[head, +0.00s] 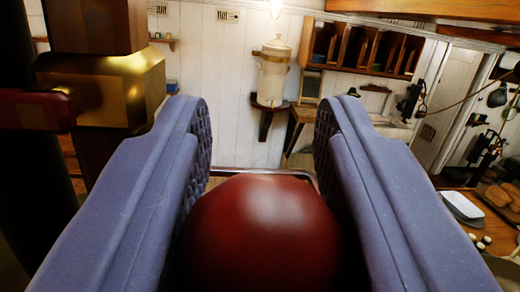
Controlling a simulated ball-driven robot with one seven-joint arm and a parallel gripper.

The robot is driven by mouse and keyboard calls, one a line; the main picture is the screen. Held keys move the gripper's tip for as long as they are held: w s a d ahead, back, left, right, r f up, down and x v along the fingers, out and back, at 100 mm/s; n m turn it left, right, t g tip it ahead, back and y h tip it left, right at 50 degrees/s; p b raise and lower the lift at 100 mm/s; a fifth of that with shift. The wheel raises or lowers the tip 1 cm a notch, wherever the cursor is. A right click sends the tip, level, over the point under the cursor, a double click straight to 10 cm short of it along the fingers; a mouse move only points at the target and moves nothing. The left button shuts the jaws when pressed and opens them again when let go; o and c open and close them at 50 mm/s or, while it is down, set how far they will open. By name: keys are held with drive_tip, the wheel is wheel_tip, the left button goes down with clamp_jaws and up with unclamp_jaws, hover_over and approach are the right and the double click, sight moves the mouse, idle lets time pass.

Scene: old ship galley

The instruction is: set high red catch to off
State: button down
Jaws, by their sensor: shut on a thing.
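A dark red, glossy rounded knob (264,232) fills the lower middle of the head view. My gripper (262,135) has its two blue-grey fingers on either side of the knob and is shut on it. The fingertips reach past the knob. The knob's underside and whatever it is fixed to are hidden. A dark red bar (36,110) juts left from a brass block (118,88) on a dark wooden post (96,24) at the left. I cannot tell whether the knob or the bar belongs to the high red catch, or its setting.
A pale urn (272,72) stands on a wall bracket at the back. Wooden pigeonholes (364,48) hang to its right. At the right, a table holds a white tray (461,206) and bread (498,196). The post stands close to my left finger.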

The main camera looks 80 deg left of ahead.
drive_tip(key=c, duration=0.9)
unclamp_jaws()
drive_tip(key=shift+o, duration=1)
drive_tip(key=shift+w+f, duration=0.1)
drive_tip(key=shift+w, duration=0.2)
drive_tip(key=shift+s, duration=0.1)
